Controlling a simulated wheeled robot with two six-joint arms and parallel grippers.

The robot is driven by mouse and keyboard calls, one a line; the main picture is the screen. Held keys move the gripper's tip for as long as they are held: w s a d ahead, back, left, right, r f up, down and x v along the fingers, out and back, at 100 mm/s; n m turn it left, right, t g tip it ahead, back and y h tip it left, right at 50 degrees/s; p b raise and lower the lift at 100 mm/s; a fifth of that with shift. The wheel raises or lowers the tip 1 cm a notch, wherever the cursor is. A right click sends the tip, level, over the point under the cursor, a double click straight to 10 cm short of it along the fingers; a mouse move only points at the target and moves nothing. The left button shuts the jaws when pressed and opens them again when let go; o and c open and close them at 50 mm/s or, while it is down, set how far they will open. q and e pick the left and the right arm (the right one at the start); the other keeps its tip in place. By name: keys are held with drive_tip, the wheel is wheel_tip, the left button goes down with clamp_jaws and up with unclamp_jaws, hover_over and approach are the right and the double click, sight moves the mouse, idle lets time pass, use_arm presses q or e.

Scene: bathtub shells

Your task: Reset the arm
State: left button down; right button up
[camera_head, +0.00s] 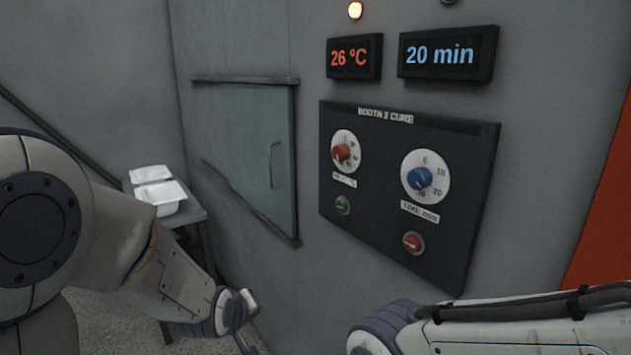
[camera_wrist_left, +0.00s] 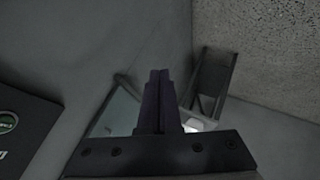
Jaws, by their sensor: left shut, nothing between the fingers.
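My left arm comes in from the left in the head view, with its wrist low in front of the grey wall. My left gripper (camera_wrist_left: 160,75) shows in the left wrist view with its two dark fingers together and nothing between them. It is apart from the wall and the control panel. My right arm (camera_head: 500,322) reaches in at the lower right of the head view. Its gripper is not visible.
A black control panel (camera_head: 335,245) has a red knob (camera_head: 341,153), a blue knob (camera_head: 419,178), a green button (camera_head: 342,205) and a red button (camera_head: 413,242). Displays read 26 °C and 20 min. A shut hatch (camera_head: 240,150) and white shells (camera_head: 165,196) on a table are left.

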use_arm(q)
drive_tip(key=s+a+f+m+g+y, duration=0.1)
drive_tip(key=s+a+f+m+g, duration=0.2)
drive_tip(key=s, duration=0.4)
drive_tip(key=s+a+f+m+g, duration=0.1)
drive_tip(key=s+a+m+g, duration=0.1)
drive_tip(key=s+m+g, duration=0.3)
drive_tip(key=s+d+r+m+h+p, duration=0.1)
drive_tip(key=s+d+r+m+p, duration=0.5)
drive_tip(key=s+d+r, duration=0.7)
drive_tip(key=s+r+p, duration=0.1)
drive_tip(key=s+p, duration=0.1)
drive_tip(key=shift+s+m+g, duration=0.35)
drive_tip(key=shift+m+g, duration=0.05)
drive_tip(key=shift+d, duration=0.1)
idle(4.8)
